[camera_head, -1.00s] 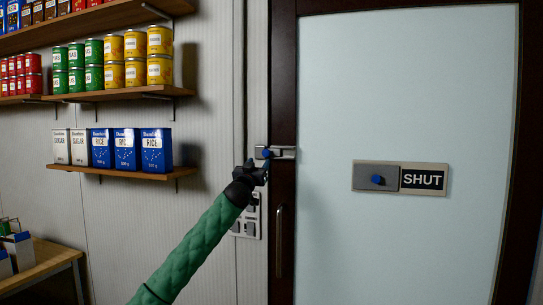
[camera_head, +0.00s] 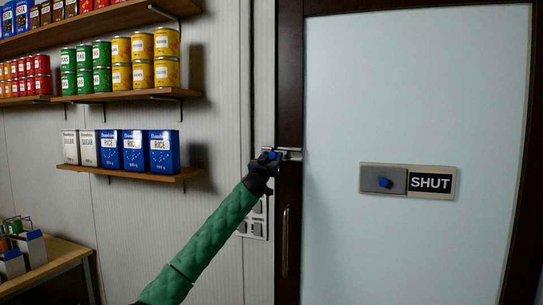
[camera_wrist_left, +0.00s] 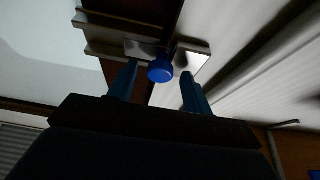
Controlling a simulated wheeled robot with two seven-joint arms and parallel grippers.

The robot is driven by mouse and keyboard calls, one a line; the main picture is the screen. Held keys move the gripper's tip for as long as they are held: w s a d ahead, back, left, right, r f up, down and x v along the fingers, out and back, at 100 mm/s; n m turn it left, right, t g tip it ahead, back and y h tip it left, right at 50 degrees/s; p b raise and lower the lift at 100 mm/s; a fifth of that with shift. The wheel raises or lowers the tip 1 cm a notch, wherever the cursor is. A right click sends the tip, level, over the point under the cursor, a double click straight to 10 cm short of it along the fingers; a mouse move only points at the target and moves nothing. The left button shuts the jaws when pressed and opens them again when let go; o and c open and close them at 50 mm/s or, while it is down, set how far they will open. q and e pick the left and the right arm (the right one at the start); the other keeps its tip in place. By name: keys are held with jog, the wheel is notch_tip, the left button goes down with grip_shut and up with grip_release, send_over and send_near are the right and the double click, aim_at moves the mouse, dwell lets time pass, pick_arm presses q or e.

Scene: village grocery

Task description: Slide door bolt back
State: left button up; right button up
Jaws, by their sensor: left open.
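The metal door bolt (camera_head: 291,153) is mounted across the dark frame at the door's left edge. It also shows in the left wrist view (camera_wrist_left: 140,50), with its round blue knob (camera_wrist_left: 160,69). My left gripper (camera_head: 268,158) is at the bolt's left end and largely covers the knob in the head view. In the left wrist view my left gripper (camera_wrist_left: 160,86) is open, with one blue-grey finger on each side of the knob. The knob appears between the fingertips, and neither finger visibly grips it. My right gripper is out of view.
The pale door panel (camera_head: 415,90) carries a "SHUT" sign (camera_head: 431,182) with a blue-knobbed slider. A vertical handle (camera_head: 285,240) is below the bolt, and a switch panel (camera_head: 254,218) is on the wall. Stocked shelves (camera_head: 130,174) and a wooden table (camera_head: 50,255) are at left.

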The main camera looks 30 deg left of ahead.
aim_at(285, 152)
pick_arm(q)
jog(key=shift+w+a, duration=0.1)
jog(key=shift+w, duration=0.2)
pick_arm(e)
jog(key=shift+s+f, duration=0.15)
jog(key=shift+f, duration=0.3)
